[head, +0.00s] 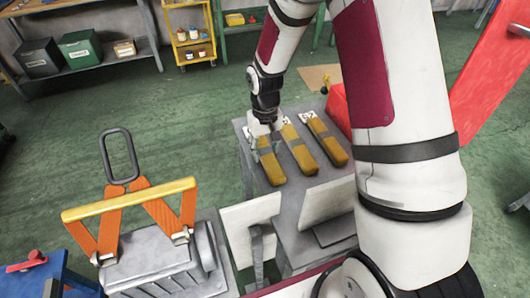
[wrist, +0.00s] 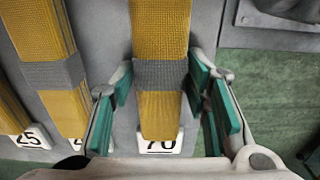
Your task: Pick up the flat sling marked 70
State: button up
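The flat sling marked 70 is a yellow folded strap (wrist: 161,110) with a grey band around its middle and a white tag reading 70, its lower edge partly hidden by my gripper body. In the head view it is the leftmost sling (head: 272,172) on the grey table. My gripper (wrist: 160,78) is open, with green-padded fingers on either side of the sling near the grey band. A small gap shows at the left finger; contact at the right cannot be told. In the head view my gripper (head: 262,136) is over this sling, partly hidden by my arm.
Two similar slings lie beside it: a middle one (head: 298,150) and a right one (head: 326,140); the outer one's tag (wrist: 31,138) reads 25. A red object (head: 338,108) is at the table's right.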

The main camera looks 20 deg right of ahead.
grip_shut()
jog(key=shift+r, duration=0.15)
